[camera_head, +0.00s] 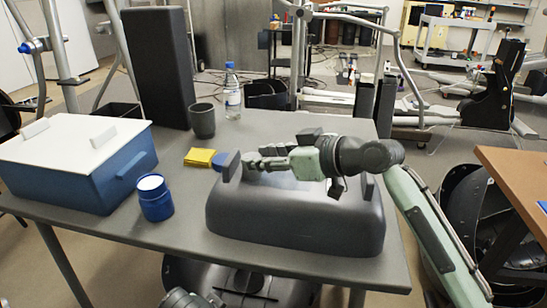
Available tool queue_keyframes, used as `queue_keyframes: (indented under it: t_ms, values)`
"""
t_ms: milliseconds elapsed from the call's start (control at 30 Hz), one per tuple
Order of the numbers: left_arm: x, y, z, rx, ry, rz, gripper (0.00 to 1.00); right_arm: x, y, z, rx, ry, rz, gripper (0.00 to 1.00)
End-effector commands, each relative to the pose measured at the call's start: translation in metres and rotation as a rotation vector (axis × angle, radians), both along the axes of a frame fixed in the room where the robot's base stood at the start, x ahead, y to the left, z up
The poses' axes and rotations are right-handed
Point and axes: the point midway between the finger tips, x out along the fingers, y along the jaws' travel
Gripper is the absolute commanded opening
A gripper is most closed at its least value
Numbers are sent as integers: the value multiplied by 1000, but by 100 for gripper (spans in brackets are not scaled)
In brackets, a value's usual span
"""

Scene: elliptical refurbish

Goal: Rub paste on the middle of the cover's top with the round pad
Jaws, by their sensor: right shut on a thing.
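The dark grey cover (295,225) lies on the grey table, its top partly hidden by my right arm and gripper. A pale area shows on its top under the gripper; I cannot tell if it is paste or shine. My right gripper (249,162) reaches in from the right over the cover and is shut on the round pad (228,167), a dark blue piece at the cover's left end. I cannot tell whether the pad touches the cover. A blue jar with a white top (155,199), possibly the paste, stands to the left. My left gripper is not seen.
A blue box with a white lid (75,165) fills the table's left side. A yellow sponge-like block (200,157), a dark cup (202,120), a water bottle (232,95) and a tall black block (159,70) stand behind. Bare table (185,225) lies between jar and cover.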

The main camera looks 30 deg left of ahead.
Motion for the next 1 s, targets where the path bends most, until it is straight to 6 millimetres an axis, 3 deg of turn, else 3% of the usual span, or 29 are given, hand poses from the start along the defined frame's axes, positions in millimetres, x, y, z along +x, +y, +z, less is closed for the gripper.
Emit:
queue_keyframes:
  t_ms: [300,700,1000]
  values:
    - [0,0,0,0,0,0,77,-1,5,-2,-7,3,0,16]
    - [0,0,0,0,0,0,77,7,-25,1,-5,3,-1,16]
    - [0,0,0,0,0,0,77,10,-36,1,-4,2,0,16]
